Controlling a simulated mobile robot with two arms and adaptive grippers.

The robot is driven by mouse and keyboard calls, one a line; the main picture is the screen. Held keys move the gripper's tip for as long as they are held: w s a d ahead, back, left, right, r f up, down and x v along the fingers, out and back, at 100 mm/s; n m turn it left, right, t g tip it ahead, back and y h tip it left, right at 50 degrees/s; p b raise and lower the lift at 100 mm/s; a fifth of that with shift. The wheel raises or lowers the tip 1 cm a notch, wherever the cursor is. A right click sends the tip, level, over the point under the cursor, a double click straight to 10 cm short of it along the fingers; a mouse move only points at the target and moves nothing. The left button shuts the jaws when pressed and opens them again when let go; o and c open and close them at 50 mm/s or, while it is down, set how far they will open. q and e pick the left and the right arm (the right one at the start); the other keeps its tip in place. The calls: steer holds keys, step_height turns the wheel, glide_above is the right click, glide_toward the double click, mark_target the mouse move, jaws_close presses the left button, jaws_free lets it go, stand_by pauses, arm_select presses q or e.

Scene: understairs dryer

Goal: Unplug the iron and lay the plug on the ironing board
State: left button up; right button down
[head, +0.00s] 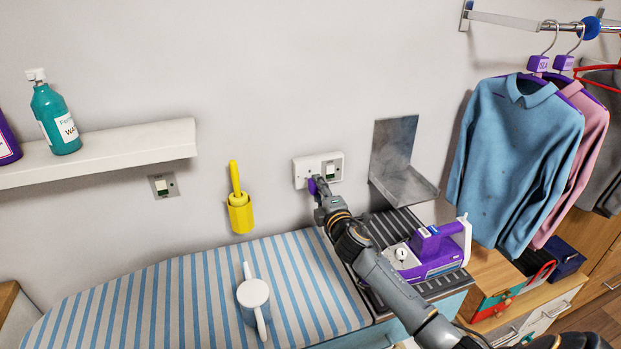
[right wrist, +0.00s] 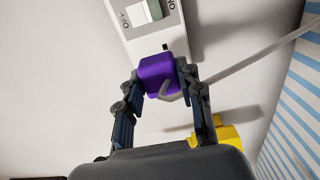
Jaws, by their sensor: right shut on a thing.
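The purple plug (head: 312,187) is at the left half of the white wall socket (head: 329,168). My right gripper (head: 317,192) is shut on it. A dark slot shows on the socket plate (right wrist: 177,32) just beyond the plug. I cannot tell whether its pins are in the socket. The purple and white iron (head: 432,258) rests on the dark ribbed stand at the right end of the striped ironing board (head: 180,300). My left gripper is out of view.
A yellow holder (head: 240,214) hangs on the wall left of the socket. A metal bracket (head: 396,160) juts out to its right. Shirts (head: 520,150) hang at right. The board's left part is clear.

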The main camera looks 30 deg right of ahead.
steer(key=shift+v, duration=0.95)
